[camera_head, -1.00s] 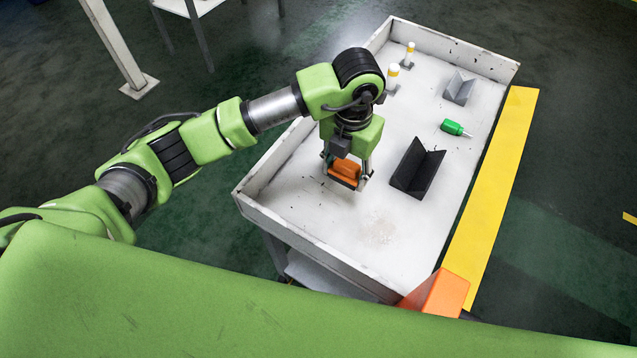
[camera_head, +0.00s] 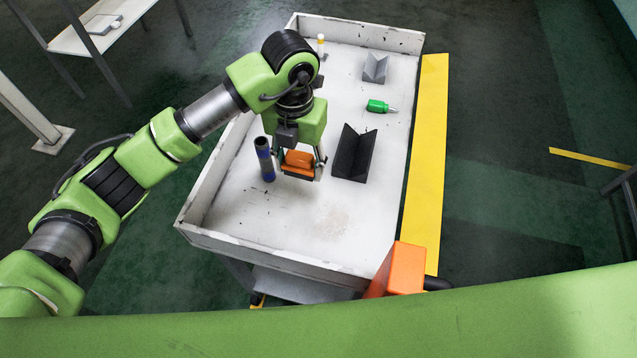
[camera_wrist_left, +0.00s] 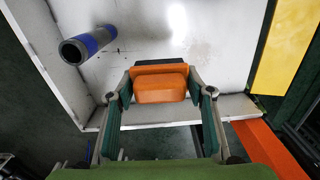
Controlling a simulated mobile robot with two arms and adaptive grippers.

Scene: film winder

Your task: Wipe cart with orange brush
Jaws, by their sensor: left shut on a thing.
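The white cart (camera_head: 390,215) has a tray top with raised, chipped rims. My left gripper (camera_head: 301,172) is shut on the orange brush (camera_head: 297,160) and holds it over the middle of the tray. In the left wrist view the brush (camera_wrist_left: 160,88) sits between the two fingers. I cannot tell whether its underside touches the surface. A faint brownish patch (camera_head: 328,224) lies on the tray, nearer the front than the brush. My right gripper is not in view.
A blue and dark tube (camera_head: 265,160) stands close left of my left gripper. A black V-shaped block (camera_head: 354,155) is to its right. A green bottle (camera_head: 378,106), a grey V-block (camera_head: 375,68) and a yellow-and-white post (camera_head: 321,45) are farther back. The tray's front is clear.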

